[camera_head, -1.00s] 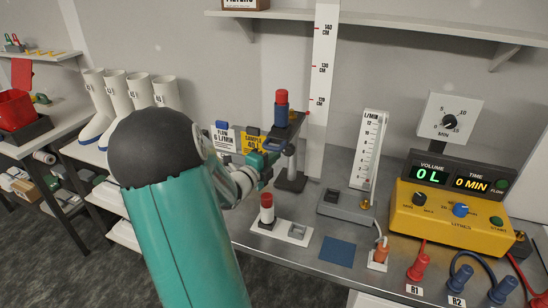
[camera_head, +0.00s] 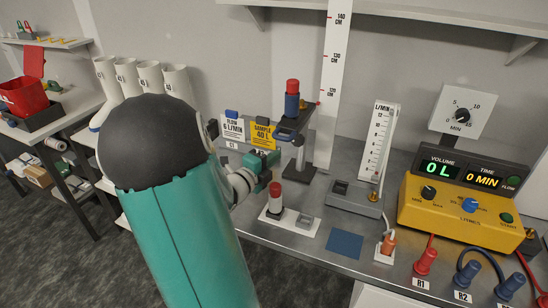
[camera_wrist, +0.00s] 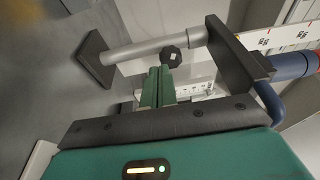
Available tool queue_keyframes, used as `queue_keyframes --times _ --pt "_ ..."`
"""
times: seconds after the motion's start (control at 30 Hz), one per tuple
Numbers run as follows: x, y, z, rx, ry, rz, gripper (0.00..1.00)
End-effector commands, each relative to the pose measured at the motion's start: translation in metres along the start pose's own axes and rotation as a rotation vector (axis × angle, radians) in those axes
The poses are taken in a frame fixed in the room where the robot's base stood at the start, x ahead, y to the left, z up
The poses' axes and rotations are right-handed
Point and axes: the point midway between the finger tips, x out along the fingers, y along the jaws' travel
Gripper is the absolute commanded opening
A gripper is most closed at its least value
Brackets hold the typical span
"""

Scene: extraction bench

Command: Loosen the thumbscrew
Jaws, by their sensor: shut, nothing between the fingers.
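The thumbscrew is a small black knob (camera_wrist: 172,57) on the clamp of a grey post stand (camera_wrist: 135,48), seen in the wrist view. The stand (camera_head: 300,160) also shows in the head view, with a dark arm holding a blue cylinder with a red top (camera_head: 292,98). My gripper (camera_wrist: 160,72) has its green fingers together and empty. Its fingertips are just beside the knob in the wrist picture; whether they touch it I cannot tell.
A flow meter (camera_head: 378,150), a yellow control box (camera_head: 455,210) and cables are to the right. The blue square (camera_head: 345,244) is clear.

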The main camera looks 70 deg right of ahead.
Motion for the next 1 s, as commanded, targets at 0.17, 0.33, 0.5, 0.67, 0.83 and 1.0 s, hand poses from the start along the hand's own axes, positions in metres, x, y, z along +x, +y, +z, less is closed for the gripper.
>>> queue_keyframes --times 0.17,0.33,0.5,0.67,0.83,1.0 --pt "-0.003 -0.014 -0.004 0.007 0.004 0.004 0.0" --pt "-0.007 -0.029 -0.006 0.003 0.003 0.001 0.0" --pt "0.0 -0.031 -0.003 0.0 0.001 -0.001 0.0" --pt "0.018 -0.03 0.001 0.0 0.003 -0.001 0.0" --pt "0.04 -0.03 0.007 0.0 0.002 -0.001 0.0" --pt "0.054 -0.03 0.011 0.0 0.001 -0.001 0.0"
